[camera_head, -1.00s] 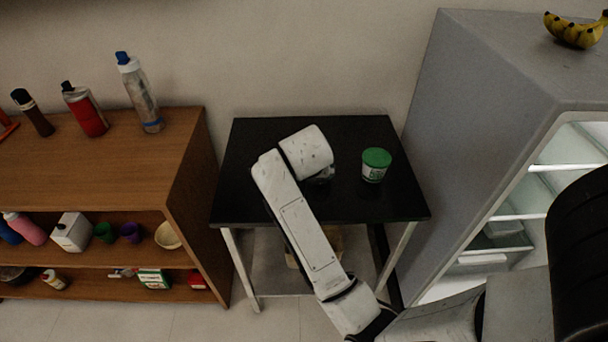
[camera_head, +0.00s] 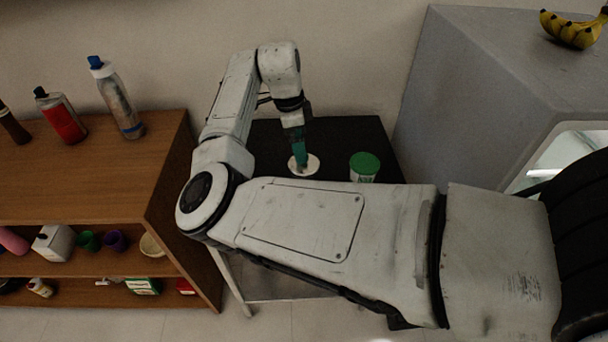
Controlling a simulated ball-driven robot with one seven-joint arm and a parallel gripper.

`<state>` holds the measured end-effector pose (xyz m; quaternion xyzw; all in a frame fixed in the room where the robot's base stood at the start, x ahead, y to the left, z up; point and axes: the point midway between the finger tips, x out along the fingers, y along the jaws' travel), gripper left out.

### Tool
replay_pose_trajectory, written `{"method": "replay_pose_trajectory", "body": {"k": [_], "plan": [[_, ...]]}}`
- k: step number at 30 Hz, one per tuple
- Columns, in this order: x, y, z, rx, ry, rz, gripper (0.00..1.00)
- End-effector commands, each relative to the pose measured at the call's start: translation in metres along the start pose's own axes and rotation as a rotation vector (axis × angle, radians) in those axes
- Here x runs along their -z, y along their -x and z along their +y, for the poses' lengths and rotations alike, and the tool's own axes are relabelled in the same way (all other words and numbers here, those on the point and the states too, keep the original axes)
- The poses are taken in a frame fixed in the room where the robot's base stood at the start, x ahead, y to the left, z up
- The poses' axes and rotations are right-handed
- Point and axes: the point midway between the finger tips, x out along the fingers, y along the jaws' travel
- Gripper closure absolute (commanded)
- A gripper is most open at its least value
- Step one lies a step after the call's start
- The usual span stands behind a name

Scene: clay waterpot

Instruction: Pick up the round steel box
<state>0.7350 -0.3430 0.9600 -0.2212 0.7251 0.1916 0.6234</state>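A pale round object (camera_head: 313,165), which looks like the round steel box, is on the black table, left of a green-lidded tub. My gripper (camera_head: 299,162) points down with its teal fingers at the middle of this object. The fingers overlap its top in the picture. I cannot tell whether they touch it, or whether they are open or shut, because they are small and seen from one side. The object's side is hard to make out.
The green-lidded tub (camera_head: 364,163) stands close to the right on the black table (camera_head: 345,133). A wooden shelf (camera_head: 90,190) with bottles is at left. A grey fridge (camera_head: 480,100) with bananas (camera_head: 572,30) on top is at right. My arm hides the table's front.

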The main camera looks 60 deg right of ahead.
Motion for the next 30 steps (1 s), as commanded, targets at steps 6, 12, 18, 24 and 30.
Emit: {"method": "replay_pose_trajectory", "body": {"k": [6, 12, 18, 24, 30], "plan": [[0.000, -0.033, 0.001, -0.001, 0.003, 0.001, 0.00], [0.001, -0.048, 0.001, 0.001, 0.001, 0.001, 0.00], [0.001, -0.072, 0.004, -0.002, 0.002, 0.000, 0.00], [0.001, -0.095, 0.003, 0.001, 0.002, 0.000, 0.00], [0.001, -0.098, 0.003, 0.003, 0.002, 0.000, 0.00]]}}
